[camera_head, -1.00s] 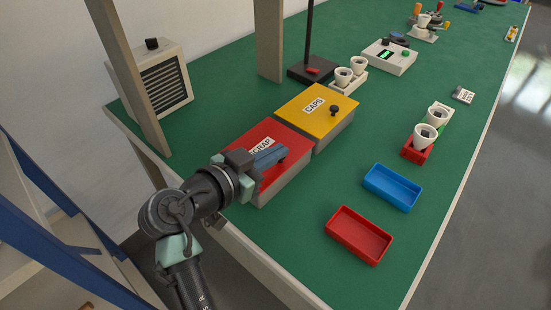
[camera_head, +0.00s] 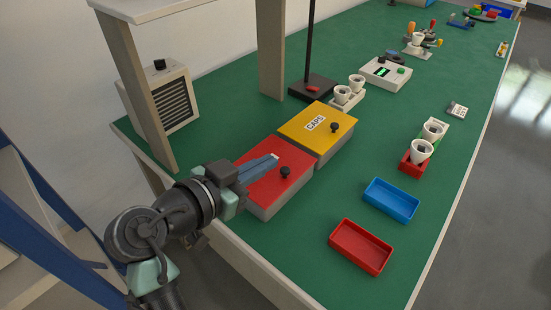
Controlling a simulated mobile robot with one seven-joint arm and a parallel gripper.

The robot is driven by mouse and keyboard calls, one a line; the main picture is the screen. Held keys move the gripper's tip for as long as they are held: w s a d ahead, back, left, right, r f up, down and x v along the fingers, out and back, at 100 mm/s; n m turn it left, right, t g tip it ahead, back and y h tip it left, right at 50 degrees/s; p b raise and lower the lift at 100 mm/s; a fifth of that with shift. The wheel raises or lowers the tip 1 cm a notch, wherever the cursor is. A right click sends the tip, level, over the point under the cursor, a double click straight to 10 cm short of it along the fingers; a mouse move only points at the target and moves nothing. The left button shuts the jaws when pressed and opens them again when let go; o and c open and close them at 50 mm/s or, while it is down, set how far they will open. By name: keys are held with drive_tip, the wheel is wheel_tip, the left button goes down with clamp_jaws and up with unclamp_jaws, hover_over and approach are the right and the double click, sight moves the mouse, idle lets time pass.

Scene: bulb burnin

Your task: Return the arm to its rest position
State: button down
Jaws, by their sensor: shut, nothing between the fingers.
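My gripper (camera_head: 272,158) is at the left edge of the green bench. Its blue fingers are shut and empty. They reach over the lid of the red box (camera_head: 290,158), which has a black knob, and hide its label. I cannot tell whether they touch the lid. My arm comes in from the lower left, in front of the bench edge.
A yellow CAPS box (camera_head: 338,116) stands right behind the red box. A blue tray (camera_head: 391,200) and an empty red tray (camera_head: 361,246) lie to the right. A grey heater-like unit (camera_head: 165,98) and shelf posts (camera_head: 270,50) stand at the left. Green bench top (camera_head: 310,215) is bare between.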

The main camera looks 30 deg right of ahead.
drive_tip(key=shift+v, duration=2.3)
drive_tip(key=w+a+r+n+t+y, duration=0.2)
drive_tip(key=r+n+t, duration=0.15)
drive_tip(key=r, duration=0.35)
drive_tip(key=w+a+r+n+t+y, duration=0.2)
drive_tip(key=r+t, duration=0.3)
drive_tip(key=r, duration=0.2)
drive_tip(key=w+a+r+n+t+y, duration=0.2)
drive_tip(key=a+r+t, duration=0.15)
drive_tip(key=r, duration=0.35)
drive_tip(key=s+a+r+n+t+y, duration=0.3)
drive_tip(key=s+r+n+t+y, duration=0.15)
drive_tip(key=s+r, duration=0.4)
drive_tip(key=s+a+r+n+t+y, duration=0.2)
drive_tip(key=s+r+n+t+y, duration=0.25)
drive_tip(key=r, duration=0.65)
wheel_tip(320, 180, up, 15)
drive_tip(key=m+t+h+p, duration=0.1)
drive_tip(key=m+p, duration=0.1)
drive_tip(key=p, duration=1.4)
drive_tip(key=shift+w+a+p, duration=0.2)
drive_tip(key=shift+w+p, duration=0.1)
drive_tip(key=shift+p, duration=0.1)
drive_tip(key=shift+d+r, duration=0.1)
